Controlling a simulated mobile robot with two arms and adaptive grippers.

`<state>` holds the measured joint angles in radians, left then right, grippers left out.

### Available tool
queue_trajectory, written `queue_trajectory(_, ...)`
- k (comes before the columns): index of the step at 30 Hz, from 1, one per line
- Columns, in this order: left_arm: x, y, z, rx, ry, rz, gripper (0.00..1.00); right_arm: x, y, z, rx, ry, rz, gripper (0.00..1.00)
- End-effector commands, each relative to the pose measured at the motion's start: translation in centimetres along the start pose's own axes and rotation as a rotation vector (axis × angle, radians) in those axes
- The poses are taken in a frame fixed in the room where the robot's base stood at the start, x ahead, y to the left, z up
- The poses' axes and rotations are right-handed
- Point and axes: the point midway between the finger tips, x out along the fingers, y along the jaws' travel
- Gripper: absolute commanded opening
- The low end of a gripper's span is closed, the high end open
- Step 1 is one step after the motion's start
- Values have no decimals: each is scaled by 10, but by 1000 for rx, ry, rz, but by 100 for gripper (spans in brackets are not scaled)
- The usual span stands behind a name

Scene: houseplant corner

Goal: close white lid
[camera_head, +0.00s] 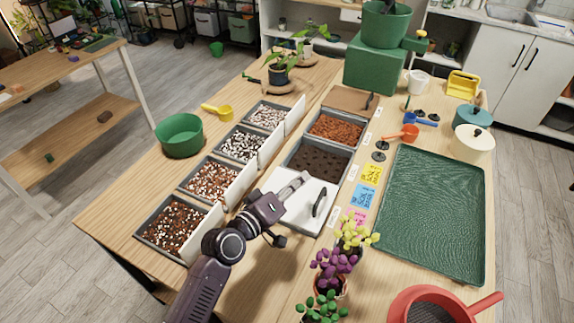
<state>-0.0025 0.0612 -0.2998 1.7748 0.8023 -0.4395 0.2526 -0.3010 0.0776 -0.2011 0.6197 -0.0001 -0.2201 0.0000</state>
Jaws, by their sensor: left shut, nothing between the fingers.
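A white lid (289,218) with a dark upright handle (319,203) lies over the nearest bin of the right-hand row. It looks flat, but my gripper hides part of its far-left side. My left gripper (305,178) is shut and empty. Its fingertips are over or at the lid's far edge, beside the bin of dark soil (318,161); I cannot tell whether they touch the lid. My right gripper is not in view.
The left row has several open bins of pebbles and bark (213,179), with white panels (240,187) standing along their right sides. Potted plants (333,268) stand close on the near right. A green tray (432,213) lies at right. A green bowl (180,135) stands at left.

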Motion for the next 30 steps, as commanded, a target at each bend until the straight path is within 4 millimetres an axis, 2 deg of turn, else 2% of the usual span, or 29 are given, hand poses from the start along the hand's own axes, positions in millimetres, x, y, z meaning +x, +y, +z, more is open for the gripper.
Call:
queue_trajectory(6, 8, -10, 31, 171, -3, -47, 0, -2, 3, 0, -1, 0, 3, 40)
queue_trajectory(12, 13, -21, 49, 274, -1, -74, 0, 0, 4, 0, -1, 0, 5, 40)
queue_trajectory(21, 17, -30, 62, 270, -1, -73, 0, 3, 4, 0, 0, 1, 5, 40)
queue_trajectory(30, 17, -32, 65, 268, -2, -73, 0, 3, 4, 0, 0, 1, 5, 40)
